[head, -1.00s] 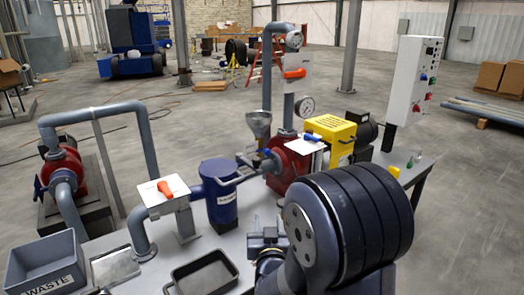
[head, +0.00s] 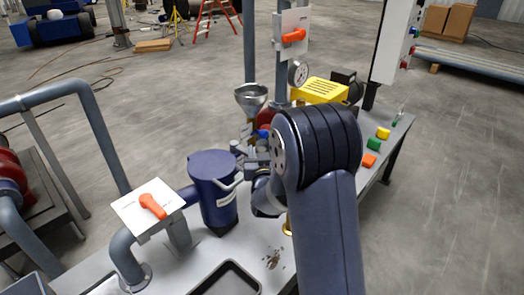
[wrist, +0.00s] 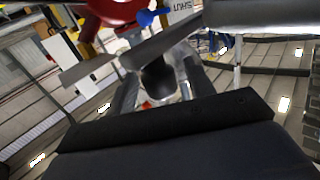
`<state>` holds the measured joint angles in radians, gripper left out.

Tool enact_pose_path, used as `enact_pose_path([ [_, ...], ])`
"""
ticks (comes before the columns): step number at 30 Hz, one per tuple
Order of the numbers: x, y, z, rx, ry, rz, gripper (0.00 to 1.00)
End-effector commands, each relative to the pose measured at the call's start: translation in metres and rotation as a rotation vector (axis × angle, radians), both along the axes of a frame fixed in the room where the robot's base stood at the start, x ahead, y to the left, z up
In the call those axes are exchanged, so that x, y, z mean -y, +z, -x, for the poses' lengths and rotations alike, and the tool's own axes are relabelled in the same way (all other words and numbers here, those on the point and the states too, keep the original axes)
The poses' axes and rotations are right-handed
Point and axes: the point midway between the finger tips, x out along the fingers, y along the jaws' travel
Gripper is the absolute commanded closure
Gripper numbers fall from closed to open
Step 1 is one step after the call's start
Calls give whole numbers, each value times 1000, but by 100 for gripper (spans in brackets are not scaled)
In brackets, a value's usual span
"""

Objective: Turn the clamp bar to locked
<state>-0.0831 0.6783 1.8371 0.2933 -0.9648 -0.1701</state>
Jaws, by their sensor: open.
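The dark blue filter vessel (head: 213,200) stands upright on the grey bench. A light grey bar (head: 228,184) shows at its right side, and it looks like the clamp bar. My gripper (head: 245,152) is beside the vessel's upper right, partly hidden by my own arm. In the wrist view my gripper (wrist: 158,85) is open, with a dark rounded piece (wrist: 158,80) between the fingers. A grey tapered bar (wrist: 165,42) crosses just beyond them. I cannot tell whether the fingers touch it. The locked marking is not readable.
A white plate with an orange lever (head: 152,206) stands left of the vessel. A metal funnel (head: 251,95), a pressure gauge (head: 298,73) and a yellow motor cover (head: 320,91) stand behind. A black tray (head: 228,280) lies in front. Coloured blocks (head: 373,144) lie at the right bench edge.

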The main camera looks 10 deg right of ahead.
Motion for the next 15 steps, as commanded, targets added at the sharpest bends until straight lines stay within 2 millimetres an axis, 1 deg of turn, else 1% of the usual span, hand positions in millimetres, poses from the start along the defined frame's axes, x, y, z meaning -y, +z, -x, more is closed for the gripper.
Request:
enact_pose_path([
  [8,0,0,-1,0,0,0,50],
  [15,0,0,-1,0,0,0,69],
])
